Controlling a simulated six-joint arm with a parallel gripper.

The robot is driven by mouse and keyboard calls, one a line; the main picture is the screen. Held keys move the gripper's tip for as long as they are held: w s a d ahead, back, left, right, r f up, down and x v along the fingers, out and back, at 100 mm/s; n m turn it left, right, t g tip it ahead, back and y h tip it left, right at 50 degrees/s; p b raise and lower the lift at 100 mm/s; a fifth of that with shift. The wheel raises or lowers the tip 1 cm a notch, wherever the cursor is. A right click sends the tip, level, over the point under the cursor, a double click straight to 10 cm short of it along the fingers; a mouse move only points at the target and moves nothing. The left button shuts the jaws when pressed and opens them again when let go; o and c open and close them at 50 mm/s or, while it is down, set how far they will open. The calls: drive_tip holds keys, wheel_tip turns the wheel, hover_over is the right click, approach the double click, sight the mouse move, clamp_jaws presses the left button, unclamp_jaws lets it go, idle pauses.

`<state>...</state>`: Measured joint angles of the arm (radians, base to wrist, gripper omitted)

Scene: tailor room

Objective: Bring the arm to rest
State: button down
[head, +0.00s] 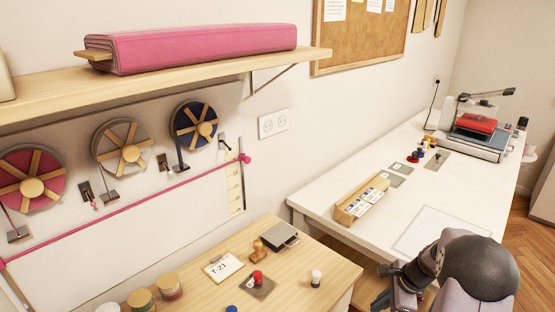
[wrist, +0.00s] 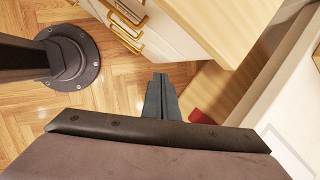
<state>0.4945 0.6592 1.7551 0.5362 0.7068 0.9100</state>
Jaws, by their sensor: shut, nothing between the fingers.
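My gripper (wrist: 160,90) shows in the wrist view as two dark grey fingers side by side, shut with nothing between them. It is over the gap between the wooden table and the white table, above the herringbone floor (wrist: 120,90). In the head view my arm fills the lower right corner, in front of the white table's near edge; the fingertips cannot be made out there.
The wooden table (head: 325,272) holds a stamp, a T-21 card and spools. The white table (head: 320,195) bears a label rack (head: 361,199) and a press (head: 475,130). In the wrist view, drawers (wrist: 125,22) stand at the top and a red thing (wrist: 201,117) lies right of my fingers.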

drive_tip(key=s+a+f+n+g, duration=0.1)
drive_tip(key=s+a+n+g, duration=0.2)
drive_tip(key=s+n, duration=0.55)
drive_tip(key=s+a+f+n+g, duration=0.1)
drive_tip(key=s+a+n+g, duration=0.15)
drive_tip(key=s+n, duration=0.65)
drive_tip(key=s+a+r+h, duration=0.2)
drive_tip(key=s+a+r, duration=0.2)
drive_tip(key=s, duration=0.4)
drive_tip(key=w+a+r+n+t+h, duration=0.1)
drive_tip(key=w+a+r+n+t, duration=0.1)
drive_tip(key=w+a+r+n, duration=0.1)
drive_tip(key=shift+a+r+t, duration=0.35)
drive_tip(key=shift+a+r, duration=0.55)
drive_tip(key=shift+a, duration=0.1)
